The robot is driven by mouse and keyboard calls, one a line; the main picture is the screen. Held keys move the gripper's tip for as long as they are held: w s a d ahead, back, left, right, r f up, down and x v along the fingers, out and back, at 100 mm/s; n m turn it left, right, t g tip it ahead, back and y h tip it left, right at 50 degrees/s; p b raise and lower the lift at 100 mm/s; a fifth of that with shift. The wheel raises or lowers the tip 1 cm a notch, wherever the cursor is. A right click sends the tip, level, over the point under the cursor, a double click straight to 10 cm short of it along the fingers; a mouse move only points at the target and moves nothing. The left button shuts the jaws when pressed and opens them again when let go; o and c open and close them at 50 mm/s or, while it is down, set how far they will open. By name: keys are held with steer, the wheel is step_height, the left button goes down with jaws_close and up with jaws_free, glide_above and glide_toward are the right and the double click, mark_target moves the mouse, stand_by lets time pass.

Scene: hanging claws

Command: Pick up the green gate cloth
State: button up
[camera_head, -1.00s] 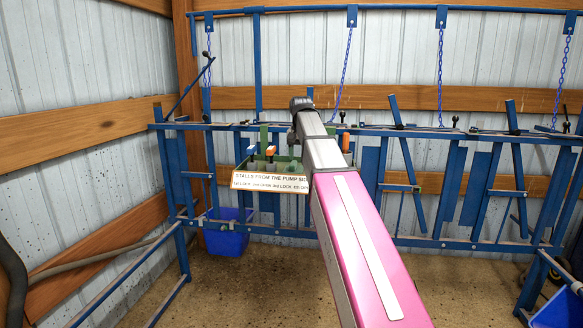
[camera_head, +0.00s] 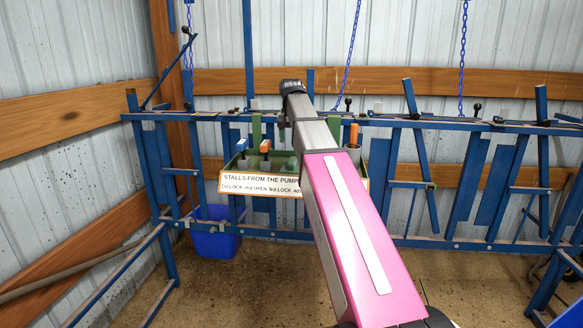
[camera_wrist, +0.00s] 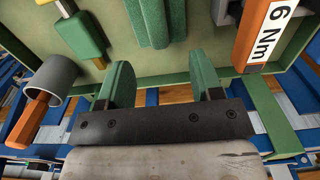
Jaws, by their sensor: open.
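A folded, ridged green cloth (camera_wrist: 152,22) shows at the top middle of the wrist view, cut off by the frame edge. It lies in a green tray (camera_wrist: 225,85). My gripper (camera_wrist: 166,68) is open, its two green finger pads apart with nothing between them. The cloth is beyond the fingertips and apart from them. In the head view, the tray sits behind a lettered sign (camera_head: 262,187), and my arm hides part of it. I cannot clearly make out the cloth or my fingers there.
An orange tool marked "6 Nm" (camera_wrist: 265,30) is close on the right in the tray. Blue rails (camera_head: 400,122) surround the tray. A blue bin (camera_head: 214,238) stands below.

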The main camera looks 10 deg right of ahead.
mark_target(292, 159)
step_height(292, 159, down, 4)
steer(key=shift+r, duration=0.25)
steer(key=shift+s+d+f, duration=0.1)
steer(key=shift+s+f, duration=0.15)
steer(key=shift+f, duration=1.1)
steer(key=shift+s+f, duration=0.2)
steer(key=shift+f, duration=1.1)
steer(key=c, duration=1)
